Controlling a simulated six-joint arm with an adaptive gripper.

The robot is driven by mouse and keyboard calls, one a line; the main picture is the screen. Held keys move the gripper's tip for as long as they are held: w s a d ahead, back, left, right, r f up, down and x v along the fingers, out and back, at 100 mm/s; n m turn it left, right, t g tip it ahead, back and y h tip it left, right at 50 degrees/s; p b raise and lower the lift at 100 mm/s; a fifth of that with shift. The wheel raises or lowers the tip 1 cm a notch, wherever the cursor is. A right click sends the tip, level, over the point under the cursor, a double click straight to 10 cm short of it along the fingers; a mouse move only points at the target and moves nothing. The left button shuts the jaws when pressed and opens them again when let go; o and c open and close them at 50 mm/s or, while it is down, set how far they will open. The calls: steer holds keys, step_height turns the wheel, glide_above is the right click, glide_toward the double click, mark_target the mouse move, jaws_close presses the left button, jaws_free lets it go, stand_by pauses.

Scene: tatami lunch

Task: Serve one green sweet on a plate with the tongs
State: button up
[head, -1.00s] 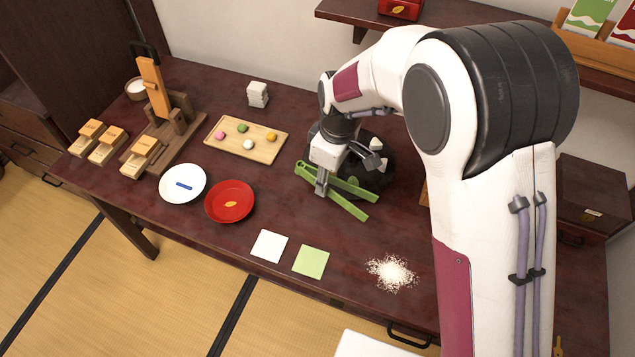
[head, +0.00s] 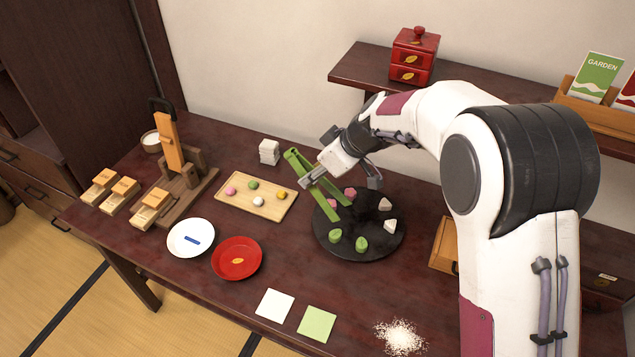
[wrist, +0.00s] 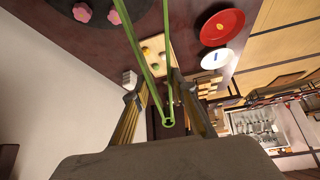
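My gripper (head: 316,179) is shut on the green tongs (head: 331,196) and holds them tilted above the left part of a round black tray (head: 330,250). The tongs' two arms (wrist: 136,48) are apart in the wrist view, with nothing visible between them. Two green sweets (head: 335,236) (head: 361,243) stand at the tray's front; pink and white sweets are farther back. Pink sweets (wrist: 82,12) also show in the wrist view. A white plate (head: 178,249) with a blue mark and a red plate (head: 222,268) with a yellow leaf lie at left.
A wooden board (head: 226,202) holds several small coloured balls, one green. A white block stack (head: 269,152) stands behind it. A wooden stand (head: 172,150) and small boxes are at far left. White and green squares (head: 317,323) and white crumbs (head: 400,337) lie in front.

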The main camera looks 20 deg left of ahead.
stand_by(0.4)
steer(key=shift+f, duration=0.2)
stand_by(0.3)
step_height(320, 180, down, 10)
steer(key=shift+r, duration=0.25)
stand_by(1.1)
jaws_close()
stand_by(0.3)
